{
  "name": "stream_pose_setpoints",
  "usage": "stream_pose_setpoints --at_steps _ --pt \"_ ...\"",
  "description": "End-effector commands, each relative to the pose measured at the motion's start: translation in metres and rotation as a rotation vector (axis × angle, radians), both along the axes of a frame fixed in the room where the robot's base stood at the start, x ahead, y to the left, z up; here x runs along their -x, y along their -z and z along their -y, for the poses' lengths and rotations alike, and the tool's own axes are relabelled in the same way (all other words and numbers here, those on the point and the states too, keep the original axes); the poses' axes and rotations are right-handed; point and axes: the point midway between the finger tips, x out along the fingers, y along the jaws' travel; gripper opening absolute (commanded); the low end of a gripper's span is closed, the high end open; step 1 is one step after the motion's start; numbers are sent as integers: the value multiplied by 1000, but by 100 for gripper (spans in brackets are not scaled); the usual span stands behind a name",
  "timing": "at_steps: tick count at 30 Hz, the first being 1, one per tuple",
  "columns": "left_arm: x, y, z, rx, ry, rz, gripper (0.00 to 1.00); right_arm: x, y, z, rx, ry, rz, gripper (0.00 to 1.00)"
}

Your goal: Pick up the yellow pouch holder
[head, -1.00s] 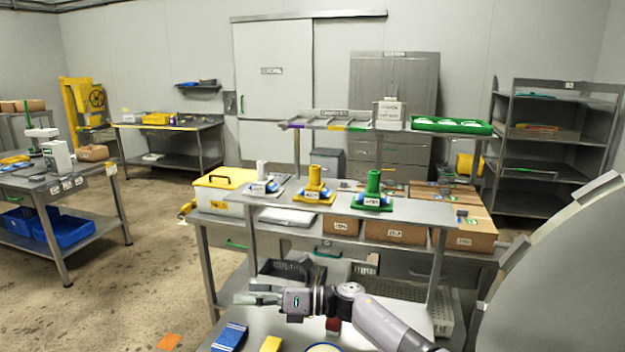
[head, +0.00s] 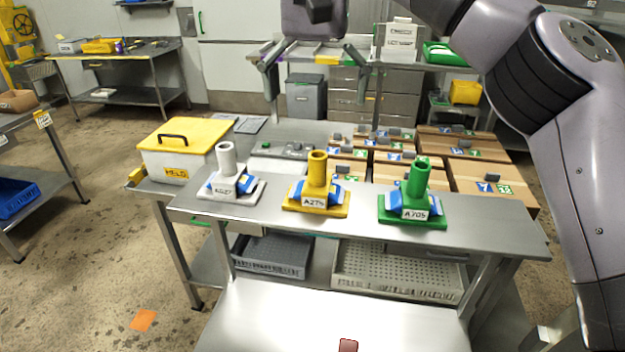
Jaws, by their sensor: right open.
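The yellow pouch holder (head: 317,158) stands upright in the middle of the narrow metal shelf. It has a flat base, a tall tube, a white label and a blue pouch at its foot. A white holder (head: 227,158) stands to its left and a green holder (head: 418,178) to its right. My right gripper (head: 315,72) hangs at the top of the head view with its fingers spread apart. It is empty and appears above the yellow holder in the picture, not touching it. My left gripper is out of view.
The metal shelf (head: 480,236) has clear gaps between the holders. Behind it are a white box with a yellow lid (head: 170,165) and several cardboard boxes (head: 490,180). Grey crates (head: 270,255) sit below. The lower front surface (head: 290,320) is mostly bare.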

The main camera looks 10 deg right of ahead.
Motion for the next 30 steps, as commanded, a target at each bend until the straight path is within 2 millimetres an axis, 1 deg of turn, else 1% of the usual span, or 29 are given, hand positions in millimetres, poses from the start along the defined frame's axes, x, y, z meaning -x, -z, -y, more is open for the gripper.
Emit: stream_pose_setpoints --at_steps 1,5,12,15,20,23,27,30 --pt "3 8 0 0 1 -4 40 0 16 0 -1 -3 -6 100" --pt "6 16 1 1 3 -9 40 0 45 0 -5 -2 -6 100" --pt "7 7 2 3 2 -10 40 1 89 0 -3 0 -4 100" --pt "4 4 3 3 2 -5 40 1 101 0 -4 1 -3 100" --pt "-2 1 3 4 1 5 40 1 111 0 -5 2 -2 100" --pt "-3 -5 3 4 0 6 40 3 119 1 -4 1 -4 100" --pt "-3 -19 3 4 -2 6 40 7 139 3 -4 0 -6 100" --pt "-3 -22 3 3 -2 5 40 7 153 2 -5 1 -4 100"
